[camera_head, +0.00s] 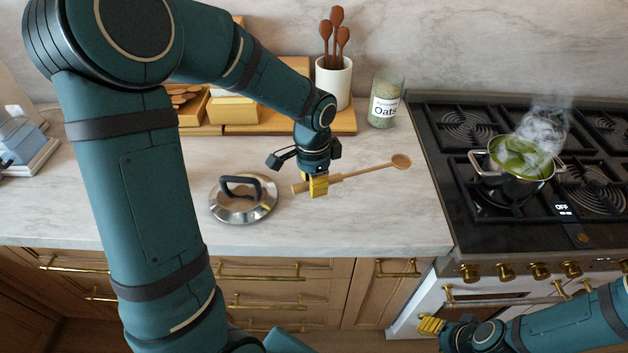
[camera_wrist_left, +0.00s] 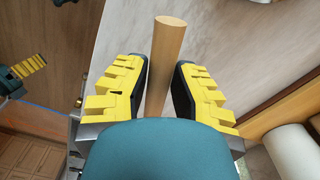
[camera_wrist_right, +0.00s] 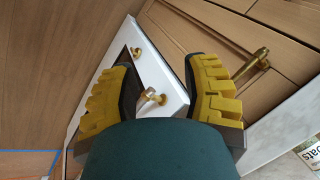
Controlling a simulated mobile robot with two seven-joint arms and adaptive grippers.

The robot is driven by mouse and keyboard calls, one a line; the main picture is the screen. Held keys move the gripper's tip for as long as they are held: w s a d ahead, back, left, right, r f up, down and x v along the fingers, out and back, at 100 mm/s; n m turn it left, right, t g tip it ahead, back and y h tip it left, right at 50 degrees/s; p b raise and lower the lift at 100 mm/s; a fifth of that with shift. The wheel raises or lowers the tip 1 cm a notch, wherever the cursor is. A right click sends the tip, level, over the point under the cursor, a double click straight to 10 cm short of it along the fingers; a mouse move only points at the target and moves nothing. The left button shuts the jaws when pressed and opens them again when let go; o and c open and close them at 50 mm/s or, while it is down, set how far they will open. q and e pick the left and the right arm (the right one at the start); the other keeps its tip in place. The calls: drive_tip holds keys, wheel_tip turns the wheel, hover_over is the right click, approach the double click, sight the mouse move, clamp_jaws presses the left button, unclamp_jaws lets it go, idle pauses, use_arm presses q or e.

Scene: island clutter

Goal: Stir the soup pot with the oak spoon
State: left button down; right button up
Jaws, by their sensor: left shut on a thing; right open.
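The oak spoon (camera_head: 361,173) is a pale wooden spoon with a round bowl, pointing right over the counter in the head view. My left gripper (camera_head: 318,186) is shut on its handle near the left end. The handle end (camera_wrist_left: 168,50) shows between the yellow fingers in the left wrist view. I cannot tell whether the spoon touches the counter. The soup pot (camera_head: 514,171), steel with green soup, steams uncovered on the stove at right. My right gripper (camera_head: 431,325) is open and empty, low in front of the oven.
A steel lid (camera_head: 243,198) with a black handle lies left of the spoon. An oats jar (camera_head: 384,105) and a white crock (camera_head: 333,82) with brown utensils stand behind. The stove (camera_head: 440,130) has several burners and knobs. Counter between spoon and stove is clear.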

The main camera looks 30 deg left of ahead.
sight(314, 214)
use_arm(q)
drive_tip(key=shift+f+b, duration=3.1)
drive_tip(key=shift+f, duration=1.15)
use_arm(e)
wheel_tip(314, 214, down, 6)
drive_tip(key=s, duration=0.2)
drive_tip(key=shift+a+g, duration=0.2)
drive_tip(key=shift+g, duration=0.1)
drive_tip(key=shift+f, duration=0.1)
use_arm(q)
drive_tip(key=shift+f+b, duration=0.4)
drive_tip(key=shift+f, duration=0.35)
use_arm(e)
drive_tip(key=shift+f, duration=0.4)
use_arm(q)
drive_tip(key=c, duration=0.8)
unclamp_jaws()
drive_tip(key=shift+r, duration=0.1)
drive_tip(key=shift+r+p, duration=2.5)
drive_tip(key=shift+r, duration=0.5)
use_arm(e)
wheel_tip(314, 214, up, 5)
drive_tip(key=shift+f, duration=0.1)
use_arm(q)
drive_tip(key=shift+a, duration=0.1)
